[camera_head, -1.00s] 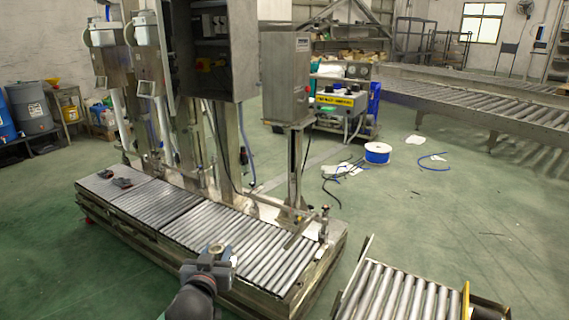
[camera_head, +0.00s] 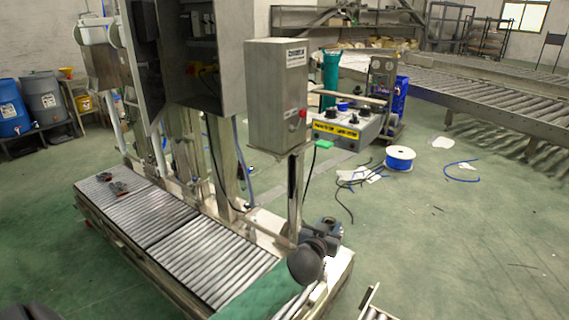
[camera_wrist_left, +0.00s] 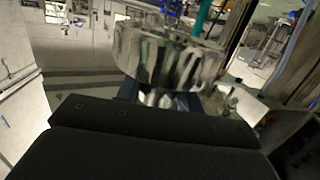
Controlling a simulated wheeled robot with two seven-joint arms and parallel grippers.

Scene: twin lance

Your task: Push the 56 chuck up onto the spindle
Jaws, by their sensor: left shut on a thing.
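My left gripper (camera_head: 328,228) is at the foot of the narrow post below the grey control box, above the near right end of the roller platform. In the left wrist view a shiny round metal piece, which I take for the 56 chuck (camera_wrist_left: 165,55), stands just beyond the dark gripper body. The gripper is shut on it; the fingers are mostly hidden. In the head view the chuck cannot be told apart from the gripper. I cannot make out the spindle clearly in either view. My right gripper is not in view.
The grey control box (camera_head: 278,95) stands on its post close behind my gripper. The roller platform (camera_head: 205,262) runs to the left below tall metal columns. A cart with a yellow-fronted unit (camera_head: 338,128) and a cable reel (camera_head: 400,158) stand behind. Green floor is open to the right.

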